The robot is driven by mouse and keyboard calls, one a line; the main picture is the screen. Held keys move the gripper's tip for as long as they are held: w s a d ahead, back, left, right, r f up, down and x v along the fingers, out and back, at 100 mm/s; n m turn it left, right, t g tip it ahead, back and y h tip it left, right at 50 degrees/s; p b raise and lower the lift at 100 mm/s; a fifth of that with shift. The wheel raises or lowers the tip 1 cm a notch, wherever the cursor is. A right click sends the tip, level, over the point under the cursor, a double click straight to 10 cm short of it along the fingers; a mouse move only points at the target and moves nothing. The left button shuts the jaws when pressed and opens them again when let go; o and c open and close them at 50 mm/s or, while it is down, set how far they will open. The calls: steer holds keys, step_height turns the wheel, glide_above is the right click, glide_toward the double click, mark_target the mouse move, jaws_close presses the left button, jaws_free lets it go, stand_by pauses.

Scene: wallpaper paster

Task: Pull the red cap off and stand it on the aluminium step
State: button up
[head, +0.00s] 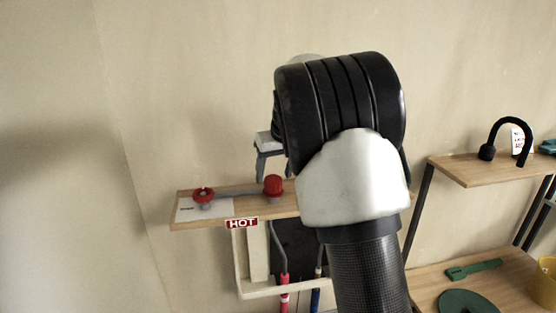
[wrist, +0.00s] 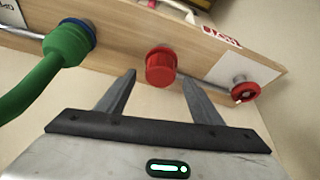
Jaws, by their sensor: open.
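The red cap (head: 273,185) sits on a pipe fitting on the wooden board, to the right of a red round valve handle in the head view. In the wrist view the cap (wrist: 160,67) shows between and beyond my two fingertips, with clear space on both sides. My gripper (wrist: 159,77) is open and empty, pointing at the cap; I cannot tell how far off it is. I cannot make out the aluminium step in either view.
The wooden board (head: 185,221) carries a red valve handle (head: 203,195) and a HOT sign (head: 242,223). A green hose (wrist: 45,70) with a blue collar sits left of the cap in the wrist view. Shelves (head: 470,172) with a black curved pipe (head: 512,127) stand at the right.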

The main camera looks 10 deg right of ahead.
mark_target(273, 178)
steer(key=shift+x, duration=1.6)
steer(key=c, duration=1.3)
steer(key=shift+o, duration=0.2)
steer(key=shift+r+p, duration=1.7)
steer(key=shift+r, duration=0.6)
steer(key=shift+r+p, duration=1.5)
steer(key=shift+r, duration=0.45)
